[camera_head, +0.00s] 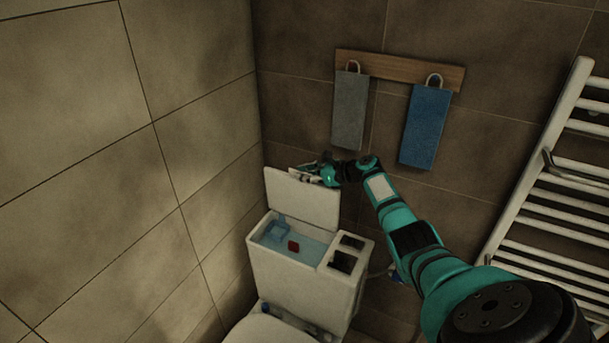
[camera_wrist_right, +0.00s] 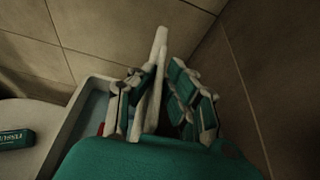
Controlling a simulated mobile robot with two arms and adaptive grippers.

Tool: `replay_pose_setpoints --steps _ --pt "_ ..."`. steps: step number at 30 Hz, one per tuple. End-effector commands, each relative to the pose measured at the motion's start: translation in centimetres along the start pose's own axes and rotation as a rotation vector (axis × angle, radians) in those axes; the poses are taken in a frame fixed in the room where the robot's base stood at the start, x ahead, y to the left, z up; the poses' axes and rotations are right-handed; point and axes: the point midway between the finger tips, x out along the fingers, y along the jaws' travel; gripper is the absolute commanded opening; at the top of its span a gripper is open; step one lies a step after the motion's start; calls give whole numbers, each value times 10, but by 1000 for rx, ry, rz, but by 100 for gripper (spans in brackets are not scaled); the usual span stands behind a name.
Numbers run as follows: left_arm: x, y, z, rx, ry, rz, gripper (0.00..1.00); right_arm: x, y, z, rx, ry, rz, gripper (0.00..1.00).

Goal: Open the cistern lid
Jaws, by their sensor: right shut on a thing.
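The white cistern (camera_head: 308,283) stands against the tiled wall, above the toilet. Its lid (camera_head: 302,201) is raised steeply at the back, and the basin below is uncovered, with blue water (camera_head: 313,246) and a small red part (camera_head: 293,246) inside. My right gripper (camera_head: 312,173) is at the lid's upper right edge. In the right wrist view the lid (camera_wrist_right: 156,85) stands edge-on between the fingers of my right gripper (camera_wrist_right: 158,100), which are closed on it. My left gripper is not in view.
A towel rail with a grey towel (camera_head: 349,110) and a blue towel (camera_head: 425,126) hangs on the wall behind my right arm. A white radiator (camera_head: 545,165) is at the right. A teal box (camera_wrist_right: 16,139) lies on a white surface in the wrist view. A tiled wall is close on the left.

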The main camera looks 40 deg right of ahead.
Motion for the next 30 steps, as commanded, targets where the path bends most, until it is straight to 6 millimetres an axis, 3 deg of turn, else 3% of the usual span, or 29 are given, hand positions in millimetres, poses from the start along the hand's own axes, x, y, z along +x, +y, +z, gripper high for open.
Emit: replay_pose_setpoints --steps 2,3,6,19,23,30 --pt "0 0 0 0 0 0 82 1 3 -6 6 11 7 0" --pt "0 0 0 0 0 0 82 1 3 -6 5 11 7 17" --pt "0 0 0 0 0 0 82 1 3 -6 5 11 6 30" --pt "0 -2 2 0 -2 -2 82 -9 1 -6 2 10 1 31" --pt "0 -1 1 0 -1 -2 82 -29 2 -6 -2 11 2 31" --pt "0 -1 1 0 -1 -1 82 -82 2 -4 -1 10 2 31"
